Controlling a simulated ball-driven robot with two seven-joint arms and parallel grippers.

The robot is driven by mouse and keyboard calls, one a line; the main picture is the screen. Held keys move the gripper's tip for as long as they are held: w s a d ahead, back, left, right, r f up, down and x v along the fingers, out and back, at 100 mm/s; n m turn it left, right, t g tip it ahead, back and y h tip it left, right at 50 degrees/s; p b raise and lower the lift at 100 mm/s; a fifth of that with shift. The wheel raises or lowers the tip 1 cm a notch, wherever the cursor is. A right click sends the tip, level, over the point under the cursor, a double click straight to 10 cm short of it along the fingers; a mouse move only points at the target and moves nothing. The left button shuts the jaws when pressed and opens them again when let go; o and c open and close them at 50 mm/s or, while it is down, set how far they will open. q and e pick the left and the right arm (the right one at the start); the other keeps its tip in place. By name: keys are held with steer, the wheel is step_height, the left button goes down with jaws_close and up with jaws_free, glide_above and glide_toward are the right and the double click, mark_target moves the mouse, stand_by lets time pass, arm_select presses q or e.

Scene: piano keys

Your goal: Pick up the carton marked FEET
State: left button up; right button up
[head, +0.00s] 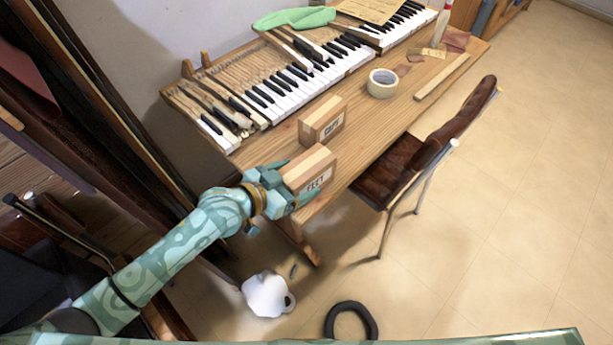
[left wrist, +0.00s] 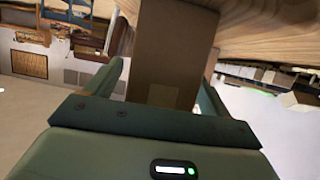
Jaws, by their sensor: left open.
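The carton marked FEET (head: 312,173) is a brown box with a paler tape strip on top, standing at the near left corner of the wooden table. My left gripper (head: 297,181) is open, with one finger on either side of this carton. In the left wrist view the carton (left wrist: 172,55) rises between the two fingers of my left gripper (left wrist: 160,90). Whether the fingers touch it I cannot tell. My right gripper is not in view.
A second marked carton (head: 322,122) stands just behind on the table (head: 357,143). Piano keys (head: 300,88) run along the back. A tape roll (head: 382,83) lies to the right. A brown chair (head: 425,150) stands against the front side. A white jug (head: 267,295) and black ring (head: 350,321) lie on the floor.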

arm_select(q)
steer(key=shift+x, duration=0.85)
steer(key=shift+a+r, duration=0.1)
steer(key=c, duration=1.2)
steer(key=shift+r, duration=0.1)
